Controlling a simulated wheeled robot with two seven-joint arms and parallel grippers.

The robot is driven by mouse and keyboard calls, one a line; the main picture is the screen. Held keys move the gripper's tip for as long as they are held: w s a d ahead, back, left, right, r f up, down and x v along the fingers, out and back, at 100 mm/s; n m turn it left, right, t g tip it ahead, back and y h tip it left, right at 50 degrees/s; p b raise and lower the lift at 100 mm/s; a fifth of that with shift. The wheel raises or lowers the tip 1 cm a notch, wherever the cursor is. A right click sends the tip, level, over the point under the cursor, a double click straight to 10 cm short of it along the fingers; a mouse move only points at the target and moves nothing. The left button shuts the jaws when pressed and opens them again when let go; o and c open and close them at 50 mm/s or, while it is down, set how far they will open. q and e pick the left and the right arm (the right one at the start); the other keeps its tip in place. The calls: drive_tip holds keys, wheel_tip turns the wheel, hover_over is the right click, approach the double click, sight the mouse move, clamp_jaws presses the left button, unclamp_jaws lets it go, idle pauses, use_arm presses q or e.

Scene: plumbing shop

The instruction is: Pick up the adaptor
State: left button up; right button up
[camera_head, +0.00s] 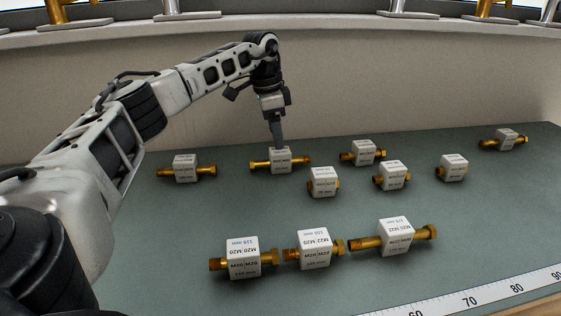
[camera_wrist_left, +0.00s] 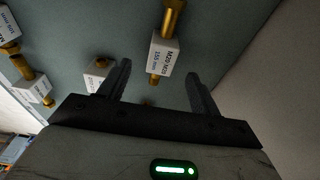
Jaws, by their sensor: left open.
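Several adaptors lie on the green-grey mat, each a brass fitting with a white labelled block at its middle. The task does not say which one is meant. My left gripper (camera_head: 277,143) points down at an adaptor (camera_head: 281,160) in the back row, its fingers just above or behind the white block. In the left wrist view my open fingers (camera_wrist_left: 158,72) stand apart with nothing held. My right gripper is not in view.
Another adaptor (camera_head: 186,168) lies to the left, and one (camera_head: 323,182) lies in front to the right. A front row includes an adaptor (camera_head: 242,258). A ruler strip (camera_head: 500,291) runs along the front right. A pale wall (camera_head: 420,75) rises behind the mat.

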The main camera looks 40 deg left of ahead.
sight(281, 157)
use_arm(q)
drive_tip(key=f, duration=0.2)
drive_tip(key=w+f, duration=0.1)
drive_tip(key=f, duration=0.5)
drive_tip(key=shift+w+d, duration=0.15)
drive_tip(key=shift+d, duration=0.2)
drive_tip(key=c, duration=1.2)
